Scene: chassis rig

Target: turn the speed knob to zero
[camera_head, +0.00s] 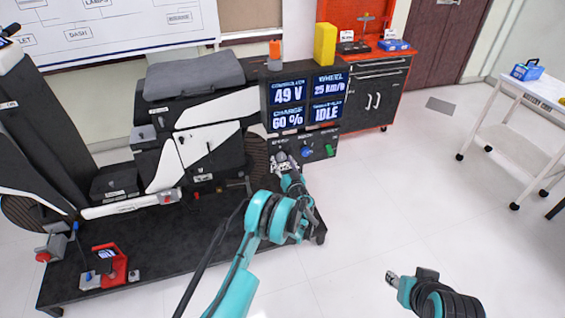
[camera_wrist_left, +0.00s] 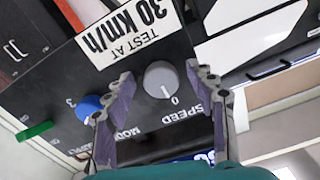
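The speed knob (camera_wrist_left: 162,78) is a grey round knob on the dark control panel (camera_wrist_left: 60,100), beside the SPEED label. A small white mark on its face points toward the printed 0. My left gripper (camera_wrist_left: 163,88) is open, with one finger on each side of the knob and gaps visible between. In the head view my left gripper (camera_head: 284,164) is in front of the panel and hides the knob. The screen (camera_head: 326,87) reads 25 km/h for the wheel and IDLE. My right gripper (camera_head: 392,279) is at the lower right, away from the panel; its fingers are too small to judge.
A blue knob (camera_wrist_left: 90,107) sits close beside one left finger, and a green switch (camera_wrist_left: 34,131) is farther along the panel. A white cart (camera_head: 520,110) stands right; the floor between is clear.

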